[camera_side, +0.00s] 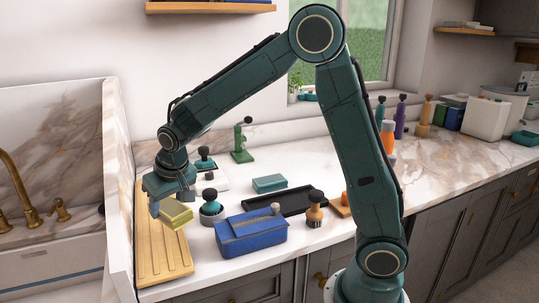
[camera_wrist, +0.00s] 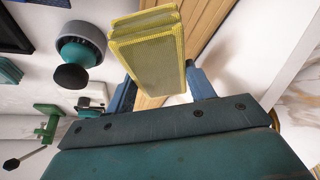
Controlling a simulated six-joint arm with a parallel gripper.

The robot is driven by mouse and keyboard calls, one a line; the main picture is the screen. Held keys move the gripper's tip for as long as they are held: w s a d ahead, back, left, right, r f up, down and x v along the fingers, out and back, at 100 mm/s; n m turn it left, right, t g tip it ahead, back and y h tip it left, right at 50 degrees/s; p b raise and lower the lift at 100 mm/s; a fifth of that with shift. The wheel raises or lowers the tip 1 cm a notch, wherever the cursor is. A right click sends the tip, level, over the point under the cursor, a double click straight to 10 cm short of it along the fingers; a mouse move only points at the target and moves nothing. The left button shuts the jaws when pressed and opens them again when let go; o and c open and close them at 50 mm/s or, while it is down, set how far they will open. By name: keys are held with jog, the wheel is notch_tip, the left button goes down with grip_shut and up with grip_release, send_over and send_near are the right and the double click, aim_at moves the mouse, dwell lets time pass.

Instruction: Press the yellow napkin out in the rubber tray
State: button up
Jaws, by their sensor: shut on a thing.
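The yellow napkin (camera_side: 176,215) is a thick folded pad with a meshed surface. My gripper (camera_side: 168,196) is shut on it, above the wooden grooved board at the left end of the counter. In the wrist view the napkin (camera_wrist: 150,60) sits between my two blue fingers (camera_wrist: 160,88). I cannot tell the gap between napkin and board. A low black tray (camera_side: 275,204), which looks like the rubber tray, lies flat on the counter to the right, behind the blue box. The box and a brush hide part of its front edge, and its inside is hard to see.
The wooden board (camera_side: 162,268) lies beside the sink wall. A round grey pot with a black knob (camera_side: 211,210), a blue box (camera_side: 250,236) and a wooden-handled brush (camera_side: 314,212) stand near the tray. A teal block (camera_side: 269,183) and green stand (camera_side: 242,148) are behind.

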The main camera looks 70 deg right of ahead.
aim_at(168, 205)
notch_tip(168, 205, up, 6)
jog(key=shift+f, duration=0.1)
jog(key=s+d+m+g+h, duration=0.1)
jog(key=s+d+m+g, duration=0.3)
jog(key=s+d+m, duration=0.75)
jog(key=s+d+m+g+h, duration=0.1)
jog(key=s+d+m+g, duration=0.2)
jog(key=s+d+m, duration=0.85)
jog(key=w+d+f, duration=0.1)
jog(key=d+f, duration=0.2)
jog(key=f, duration=0.2)
jog(key=shift+w+f+m+g, duration=0.2)
jog(key=shift+w+m+g, duration=0.1)
jog(key=shift+w, duration=0.1)
jog(key=shift+f, duration=0.15)
jog(key=shift+f, duration=3.2)
jog(key=shift+f, duration=0.6)
